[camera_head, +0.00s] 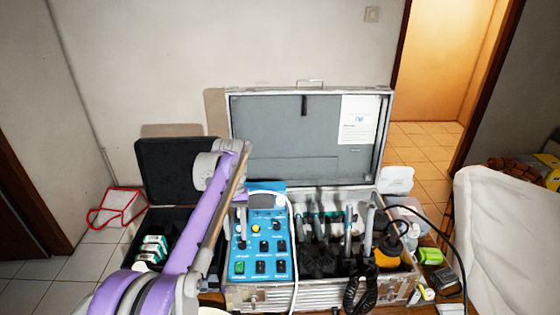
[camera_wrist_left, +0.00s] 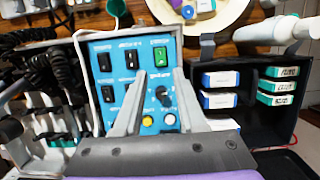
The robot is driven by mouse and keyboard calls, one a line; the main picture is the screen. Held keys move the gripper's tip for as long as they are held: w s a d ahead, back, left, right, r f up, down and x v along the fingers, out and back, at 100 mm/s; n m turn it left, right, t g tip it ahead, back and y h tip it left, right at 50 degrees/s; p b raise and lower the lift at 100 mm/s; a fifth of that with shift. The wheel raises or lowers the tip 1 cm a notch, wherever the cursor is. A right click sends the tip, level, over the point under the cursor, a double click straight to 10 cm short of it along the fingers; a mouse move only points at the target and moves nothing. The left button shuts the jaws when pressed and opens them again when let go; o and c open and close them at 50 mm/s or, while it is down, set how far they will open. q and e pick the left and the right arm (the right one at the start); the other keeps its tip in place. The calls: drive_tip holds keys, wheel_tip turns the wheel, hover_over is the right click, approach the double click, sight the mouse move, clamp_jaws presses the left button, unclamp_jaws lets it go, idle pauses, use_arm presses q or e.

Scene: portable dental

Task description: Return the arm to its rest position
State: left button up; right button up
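My left arm, purple and grey, comes in from the lower left of the head view and reaches over the left side of an open metal case (camera_head: 309,294). My left gripper (camera_head: 241,212) is mostly hidden behind the arm there. In the left wrist view, its two grey fingers (camera_wrist_left: 160,76) are spread apart with nothing between them. They are in front of the blue control panel (camera_head: 262,247), which also shows in the wrist view (camera_wrist_left: 118,77). I cannot tell whether they touch it. My right gripper is in neither view.
A black case (camera_head: 160,160) with white and green boxes (camera_head: 152,248) stands left of the metal case. Dental handpieces and black coiled cables (camera_head: 355,285) fill the metal case's right side.

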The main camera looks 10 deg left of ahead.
use_arm(q)
drive_tip(key=s+d+m+t, duration=0.1)
drive_tip(key=s+d+t, duration=0.3)
drive_tip(key=s, duration=0.8)
drive_tip(key=s+d+f+m+t, duration=0.2)
drive_tip(key=s+f+t, duration=0.2)
drive_tip(key=s, duration=0.9)
wheel_tip(320, 180, down, 4)
drive_tip(key=shift+d+r+t+y, duration=0.1)
drive_tip(key=shift+d+t+y, duration=0.1)
drive_tip(key=shift+t+y, duration=0.15)
